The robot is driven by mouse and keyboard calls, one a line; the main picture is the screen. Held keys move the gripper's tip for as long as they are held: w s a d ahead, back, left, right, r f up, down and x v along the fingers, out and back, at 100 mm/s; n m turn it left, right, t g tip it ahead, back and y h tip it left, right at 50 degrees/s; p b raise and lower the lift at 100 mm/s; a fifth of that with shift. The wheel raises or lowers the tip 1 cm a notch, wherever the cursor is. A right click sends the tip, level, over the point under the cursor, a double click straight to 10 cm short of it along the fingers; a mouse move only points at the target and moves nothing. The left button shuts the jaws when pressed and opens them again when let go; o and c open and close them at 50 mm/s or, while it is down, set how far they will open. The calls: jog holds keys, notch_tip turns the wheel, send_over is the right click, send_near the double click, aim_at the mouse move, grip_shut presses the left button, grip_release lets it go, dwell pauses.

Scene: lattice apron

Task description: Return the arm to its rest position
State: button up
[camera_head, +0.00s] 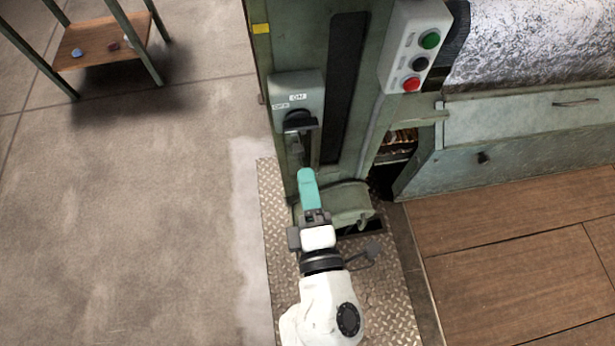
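My gripper (316,216) is in the lower middle, at the end of my white arm (330,305), which comes up from the bottom edge. It points up the picture along the front of a green machine column (345,130). A teal piece (308,188) extends from the fingertips. I cannot tell whether it is held or merely lies beyond them, and the finger gap is not clear. The gripper appears below the grey switch box (297,92) with its ON and OFF labels and dark handle (300,122). Whether anything touches the column cannot be told.
A control box (416,45) with green, black and red buttons is upper right. A green bracket (347,203) juts out close right of the gripper. Metal tread plate (275,235) lies below, wooden boards (520,240) at right. Open concrete floor and a small shelf (100,42) are left.

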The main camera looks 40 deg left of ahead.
dwell(0.3)
jog(key=w+d+f+m+h+p, duration=0.1)
jog(key=w+d+f+m+h, duration=0.25)
jog(key=d, duration=0.55)
jog(key=w+d+f+m+h, duration=0.1)
jog(key=w+d+m+h, duration=0.2)
jog(key=d+m+h, duration=0.35)
jog(key=w+d+f+m+h+p, duration=0.1)
jog(key=w+d+f+m+h, duration=0.15)
jog(key=d+m, duration=0.65)
jog(key=s+d+f+m+g+h, duration=0.2)
jog(key=s+d+g, duration=0.15)
jog(key=d, duration=0.35)
jog(key=s+d+f+m+g+h, duration=0.1)
jog(key=s+d+m+g, duration=0.2)
jog(key=d, duration=0.5)
jog(key=s+d+m+g+y+p, duration=0.1)
jog(key=s+d+m+g, duration=0.2)
jog(key=s, duration=0.9)
jog(key=shift+f+m+g, duration=0.35)
jog(key=shift+m+g, duration=0.2)
jog(key=shift+m, duration=0.15)
jog(key=shift+y, duration=0.25)
